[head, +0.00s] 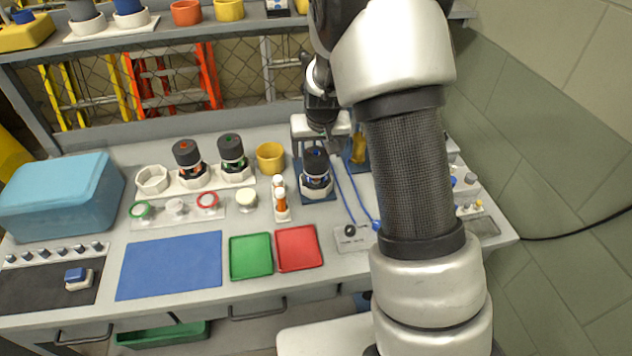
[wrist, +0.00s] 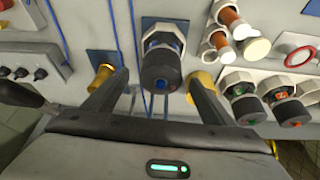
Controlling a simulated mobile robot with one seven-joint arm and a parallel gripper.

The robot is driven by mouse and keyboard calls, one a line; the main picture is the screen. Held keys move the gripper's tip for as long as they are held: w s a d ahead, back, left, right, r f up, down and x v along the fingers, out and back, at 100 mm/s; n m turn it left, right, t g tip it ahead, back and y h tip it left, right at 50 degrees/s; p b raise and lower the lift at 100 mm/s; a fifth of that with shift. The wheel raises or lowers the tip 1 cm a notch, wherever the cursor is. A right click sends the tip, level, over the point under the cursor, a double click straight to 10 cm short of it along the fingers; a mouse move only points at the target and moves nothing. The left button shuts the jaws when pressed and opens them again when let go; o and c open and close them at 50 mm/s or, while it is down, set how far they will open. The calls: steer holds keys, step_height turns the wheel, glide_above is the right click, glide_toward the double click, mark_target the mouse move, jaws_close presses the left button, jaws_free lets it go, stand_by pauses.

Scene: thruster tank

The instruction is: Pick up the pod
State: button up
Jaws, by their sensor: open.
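A pod (head: 316,168) with a black cap, a white collar and blue parts stands upright on a blue square plate on the bench. In the wrist view the pod (wrist: 162,66) lies between my two fingers, with visible gaps at both sides. My gripper (wrist: 160,80) is open and empty. In the head view it hangs just above and behind this pod, and its fingertips are hard to make out. Two similar pods, one with red parts (head: 187,158) and one with green parts (head: 232,153), stand on a white rack to the left.
A yellow cup (head: 270,157) and orange-and-white cylinders (head: 281,200) stand left of the pod. Blue cables (head: 345,190) run close on its right. Green (head: 251,257) and red (head: 299,249) trays lie in front, beside a blue mat (head: 170,265).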

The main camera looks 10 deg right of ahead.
mark_target(316, 154)
steer(key=x, duration=0.4)
steer(key=shift+w+a+f, duration=0.1)
steer(key=shift+f, duration=0.05)
steer(key=c, duration=1.8)
step_height(316, 154, up, 10)
steer(key=shift+r, duration=0.1)
